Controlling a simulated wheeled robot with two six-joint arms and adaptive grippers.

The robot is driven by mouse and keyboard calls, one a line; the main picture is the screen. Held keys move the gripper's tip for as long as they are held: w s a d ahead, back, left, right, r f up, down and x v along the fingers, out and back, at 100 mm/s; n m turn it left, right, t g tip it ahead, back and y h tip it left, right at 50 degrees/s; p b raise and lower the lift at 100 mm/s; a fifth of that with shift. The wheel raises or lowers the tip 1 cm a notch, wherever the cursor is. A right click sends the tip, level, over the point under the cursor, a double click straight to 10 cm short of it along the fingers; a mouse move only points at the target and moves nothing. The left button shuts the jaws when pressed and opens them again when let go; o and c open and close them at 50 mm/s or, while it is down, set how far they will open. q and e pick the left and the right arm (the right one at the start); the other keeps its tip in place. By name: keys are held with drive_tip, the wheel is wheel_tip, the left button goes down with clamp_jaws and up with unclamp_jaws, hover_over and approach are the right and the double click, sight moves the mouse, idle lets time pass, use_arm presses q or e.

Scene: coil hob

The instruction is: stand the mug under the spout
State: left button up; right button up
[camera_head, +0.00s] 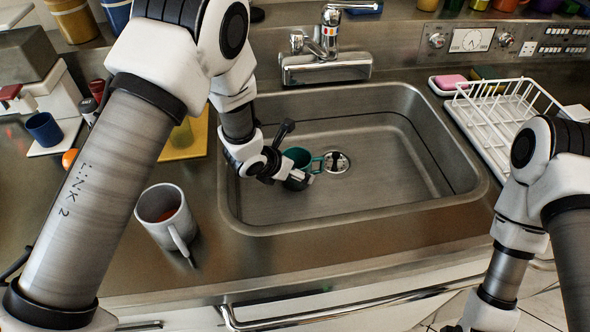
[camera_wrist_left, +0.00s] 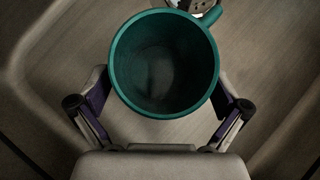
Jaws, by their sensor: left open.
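A teal mug (camera_head: 300,158) stands in the sink, left of the drain, with its handle towards the drain. In the left wrist view the mug (camera_wrist_left: 163,62) shows from above, its mouth facing the camera and its inside empty. My left gripper (camera_head: 290,178) is down in the sink at the mug. Its open fingers (camera_wrist_left: 162,90) lie either side of the mug's near part, and I see no firm grip. The tap with its spout (camera_head: 331,38) rises behind the sink, above and beyond the mug. My right gripper is outside the frames.
The sink (camera_head: 400,205) has free floor to the right of the drain (camera_head: 337,161). A grey mug (camera_head: 165,215) stands on the counter at left. A white dish rack (camera_head: 500,115) and pink sponge (camera_head: 450,82) are at right. A blue cup (camera_head: 44,129) stands at far left.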

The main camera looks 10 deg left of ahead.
use_arm(q)
drive_tip(key=b+v, duration=0.1)
drive_tip(key=v, duration=0.9)
drive_tip(key=shift+s+r, duration=0.2)
